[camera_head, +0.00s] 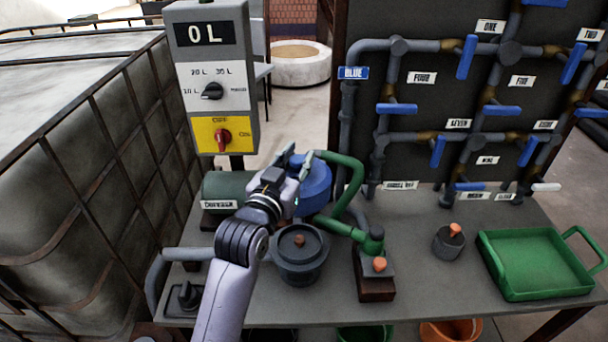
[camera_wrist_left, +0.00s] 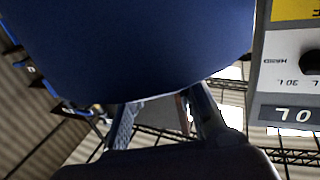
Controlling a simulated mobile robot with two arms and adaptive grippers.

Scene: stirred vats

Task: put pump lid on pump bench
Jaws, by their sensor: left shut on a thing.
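The pump lid appears to be the blue round thing (camera_head: 315,187), at the far side of the bench in the head view. It fills the top of the left wrist view (camera_wrist_left: 140,45). My left gripper (camera_head: 297,160) is shut on it, with the fingers (camera_wrist_left: 160,105) at its edge. The lid is beside the green pipe (camera_head: 352,185); I cannot tell whether they touch. The pump bench (camera_head: 420,275) is a grey table below. My gripper and wrist partly hide the lid. My right gripper is not in view.
A green pump with a dark base (camera_head: 376,285), a small dark canister (camera_head: 447,245) and a green tray (camera_head: 535,265) stand to the right. A control box (camera_head: 215,80) rises behind.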

